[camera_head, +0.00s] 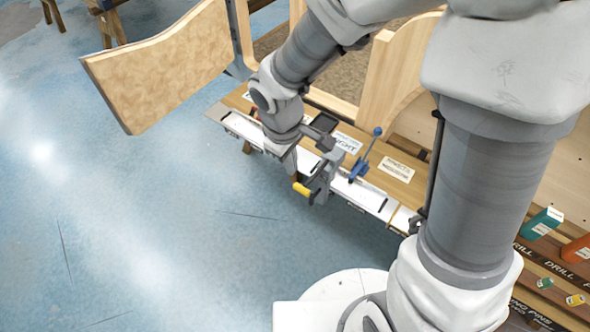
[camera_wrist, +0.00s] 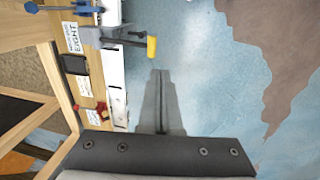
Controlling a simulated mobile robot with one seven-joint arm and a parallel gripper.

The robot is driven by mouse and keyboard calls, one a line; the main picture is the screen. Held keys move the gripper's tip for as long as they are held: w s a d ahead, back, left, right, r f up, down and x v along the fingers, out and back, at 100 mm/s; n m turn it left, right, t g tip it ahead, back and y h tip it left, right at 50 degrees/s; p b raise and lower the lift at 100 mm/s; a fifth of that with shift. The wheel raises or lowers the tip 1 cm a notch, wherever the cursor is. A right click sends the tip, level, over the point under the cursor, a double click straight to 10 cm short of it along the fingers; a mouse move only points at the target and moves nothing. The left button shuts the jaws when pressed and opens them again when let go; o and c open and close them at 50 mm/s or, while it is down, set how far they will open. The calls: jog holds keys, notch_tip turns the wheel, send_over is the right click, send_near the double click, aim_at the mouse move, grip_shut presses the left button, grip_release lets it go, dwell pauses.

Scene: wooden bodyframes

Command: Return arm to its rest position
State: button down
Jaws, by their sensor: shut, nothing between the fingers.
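My arm (camera_head: 301,55) reaches out from the right over the near edge of the workbench in the head view, bent downward at the wrist. In the wrist view my gripper (camera_wrist: 158,76) is shut and empty, its fingers together over the bare blue floor. A clamp with a yellow handle (camera_wrist: 151,47) sits at the bench edge just past the fingertips, apart from them in the picture. In the head view the yellow handle (camera_head: 302,189) shows just below my wrist. The fingers are hard to make out there.
The bench edge (camera_head: 375,201) carries a blue toggle clamp (camera_head: 359,169) and paper labels. Wooden frame panels (camera_head: 170,66) stand behind. Coloured boxes (camera_head: 541,223) sit on a labelled surface at the lower right. The blue floor (camera_head: 150,220) at left is clear.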

jog(key=shift+s+a+r, duration=0.15)
jog(key=shift+r, duration=0.75)
